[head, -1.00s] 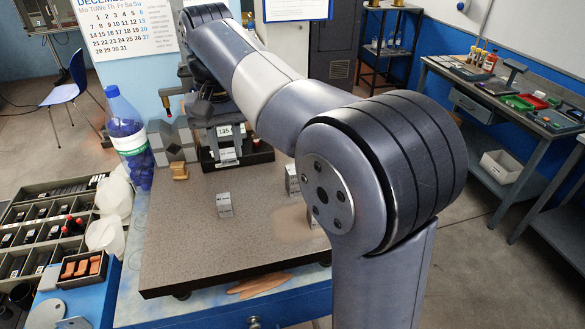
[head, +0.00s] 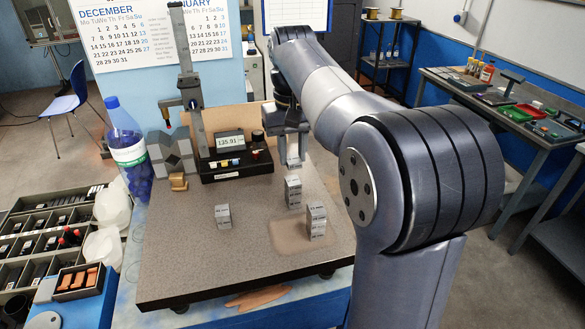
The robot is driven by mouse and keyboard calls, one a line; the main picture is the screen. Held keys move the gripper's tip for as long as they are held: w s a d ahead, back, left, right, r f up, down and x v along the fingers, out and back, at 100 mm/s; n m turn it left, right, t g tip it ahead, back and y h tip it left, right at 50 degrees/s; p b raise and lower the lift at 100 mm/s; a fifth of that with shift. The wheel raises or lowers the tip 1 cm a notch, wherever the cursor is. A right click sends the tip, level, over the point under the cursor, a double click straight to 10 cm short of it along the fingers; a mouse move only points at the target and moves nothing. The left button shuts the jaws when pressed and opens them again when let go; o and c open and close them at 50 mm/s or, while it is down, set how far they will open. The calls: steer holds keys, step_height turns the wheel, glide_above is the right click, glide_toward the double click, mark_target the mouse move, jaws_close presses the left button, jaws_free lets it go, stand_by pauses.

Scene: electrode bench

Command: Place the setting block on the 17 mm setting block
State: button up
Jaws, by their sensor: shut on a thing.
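My gripper (head: 292,147) is shut on a small light-grey setting block (head: 293,154), held above the granite plate (head: 190,255) right of the height gauge. The jaws and part of the block are hard to make out. A grey block stack (head: 293,192) stands upright on the plate, lower in the picture below the held block; a gap seems to show between them. A second stack (head: 316,221) stands to its lower right, on a tan patch. A single block (head: 223,216) stands alone to the left. The printed sizes are too small to read, so I cannot tell which is 17 mm.
A height gauge (head: 194,100) with a display box (head: 236,165) stands at the plate's back. A dark angular block (head: 172,155), a brass piece (head: 178,182) and a blue bottle (head: 127,150) are at the left. The plate's front left is clear.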

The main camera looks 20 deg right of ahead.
mark_target(293, 158)
steer(key=shift+f, duration=1.95)
steer(key=shift+f, duration=0.15)
steer(key=o, duration=1)
steer(key=shift+o, duration=0.2)
step_height(293, 158, up, 12)
steer(key=shift+r+p, duration=0.15)
steer(key=shift+p, duration=0.35)
step_height(293, 158, down, 12)
steer(key=shift+s+f+b, duration=0.1)
steer(key=shift+b, duration=0.45)
steer(key=shift+r, duration=0.95)
